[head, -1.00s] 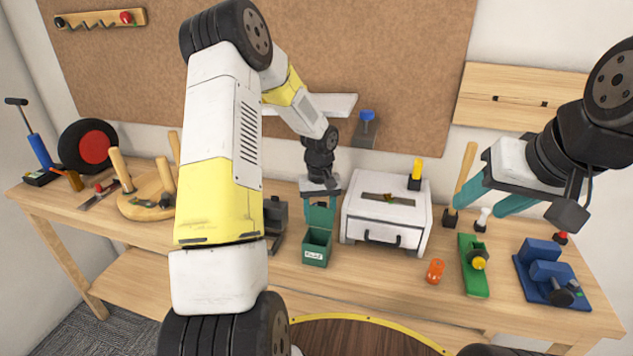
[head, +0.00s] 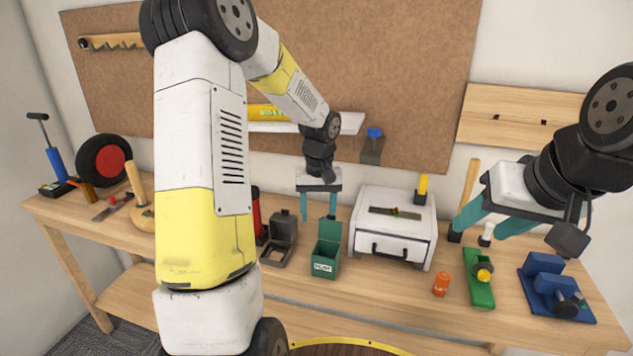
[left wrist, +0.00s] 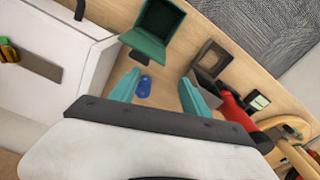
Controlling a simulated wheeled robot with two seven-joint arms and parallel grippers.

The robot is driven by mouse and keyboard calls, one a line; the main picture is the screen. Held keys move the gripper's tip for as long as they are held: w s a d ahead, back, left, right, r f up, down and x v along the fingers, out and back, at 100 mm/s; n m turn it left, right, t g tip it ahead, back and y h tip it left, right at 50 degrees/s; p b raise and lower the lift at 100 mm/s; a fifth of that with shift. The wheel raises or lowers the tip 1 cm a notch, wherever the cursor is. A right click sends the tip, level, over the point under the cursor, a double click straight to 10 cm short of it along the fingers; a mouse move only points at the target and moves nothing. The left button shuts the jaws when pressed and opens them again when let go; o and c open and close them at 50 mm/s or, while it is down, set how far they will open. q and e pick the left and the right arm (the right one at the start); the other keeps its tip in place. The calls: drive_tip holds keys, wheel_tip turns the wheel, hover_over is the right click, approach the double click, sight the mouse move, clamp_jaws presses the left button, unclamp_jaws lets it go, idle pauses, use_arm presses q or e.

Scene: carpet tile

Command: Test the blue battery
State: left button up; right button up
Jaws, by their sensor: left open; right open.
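A small blue object (left wrist: 144,87), likely the blue battery, shows in the left wrist view between the fingers of my left gripper (left wrist: 160,79). I cannot tell how far below the fingertips it is. In the head view my left gripper (head: 318,213) points down, open, behind the open green box (head: 324,262); the blue object is not visible there. The open grey box (head: 279,240) stands left of the green box and also shows in the left wrist view (left wrist: 212,62). My right gripper (head: 491,224) is open and empty above the bench's right part.
A white drawer box (head: 394,228) stands right of my left gripper. An orange canister (head: 441,284), a green block (head: 479,278) and a blue vise-like fixture (head: 553,289) are further right. A red cylinder (head: 257,215) is partly hidden behind my left arm.

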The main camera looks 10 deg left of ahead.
use_arm(q)
drive_tip(key=s+r+m+t, duration=0.2)
drive_tip(key=s+r+t, duration=0.1)
drive_tip(key=s+r, duration=0.9)
drive_tip(key=shift+d+r, duration=0.15)
drive_tip(key=shift+r, duration=1.05)
drive_tip(key=shift+s+r, duration=0.1)
drive_tip(key=shift+s, duration=0.05)
drive_tip(key=s+d+r+m+t+h, duration=0.1)
drive_tip(key=s+r, duration=0.3)
drive_tip(key=s, duration=0.6)
drive_tip(key=shift+s+d+m+t+h, duration=0.4)
drive_tip(key=shift+d+t+h, duration=0.3)
drive_tip(key=shift+t, duration=0.1)
